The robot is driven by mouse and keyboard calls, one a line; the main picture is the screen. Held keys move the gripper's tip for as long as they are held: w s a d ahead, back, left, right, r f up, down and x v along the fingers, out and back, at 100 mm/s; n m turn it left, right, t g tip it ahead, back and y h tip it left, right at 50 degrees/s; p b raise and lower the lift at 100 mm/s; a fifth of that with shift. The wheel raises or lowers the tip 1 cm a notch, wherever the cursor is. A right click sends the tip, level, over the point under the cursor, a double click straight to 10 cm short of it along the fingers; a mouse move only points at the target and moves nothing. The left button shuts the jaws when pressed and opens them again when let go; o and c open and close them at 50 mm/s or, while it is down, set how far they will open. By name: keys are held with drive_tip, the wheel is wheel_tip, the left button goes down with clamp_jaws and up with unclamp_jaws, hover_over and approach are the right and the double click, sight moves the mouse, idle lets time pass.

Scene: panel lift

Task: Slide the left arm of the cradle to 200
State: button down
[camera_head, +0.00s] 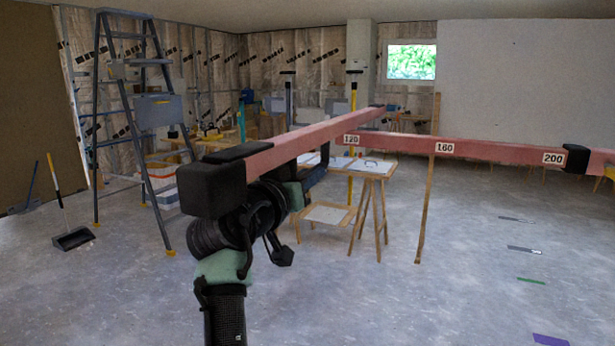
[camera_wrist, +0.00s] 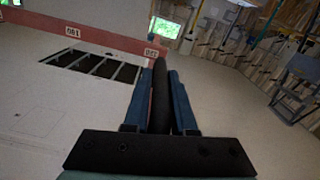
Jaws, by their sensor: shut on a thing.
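The cradle (camera_head: 480,150) is a pinkish-red crossbar marked 120, 160 and 200 from left to right. A second red beam (camera_head: 285,147) slants from a black block at the near left toward the back and meets the crossbar near 120. My gripper (camera_head: 318,168) is below this beam, partly hidden by my arm. In the wrist view, its blue fingers (camera_wrist: 161,98) are shut on a dark bar (camera_wrist: 161,105) that runs away from the camera. A black end piece (camera_head: 577,158) sits just right of 200.
A stepladder (camera_head: 137,120) stands at the left, with a dustpan (camera_head: 73,238) on the floor beside it. A wooden worktable (camera_head: 370,170) stands behind the beam. A thin upright wooden strip (camera_head: 428,200) stands by the 160 mark. The floor at the right is mostly clear.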

drive_tip(key=shift+a, duration=0.25)
drive_tip(key=c, duration=0.8)
unclamp_jaws()
drive_tip(key=shift+a, duration=0.2)
drive_tip(key=shift+o, duration=0.2)
drive_tip(key=shift+s+d, duration=0.1)
drive_tip(key=shift+d, duration=0.05)
drive_tip(key=b+v, duration=0.2)
drive_tip(key=v, duration=1.1)
drive_tip(key=shift+f, duration=0.1)
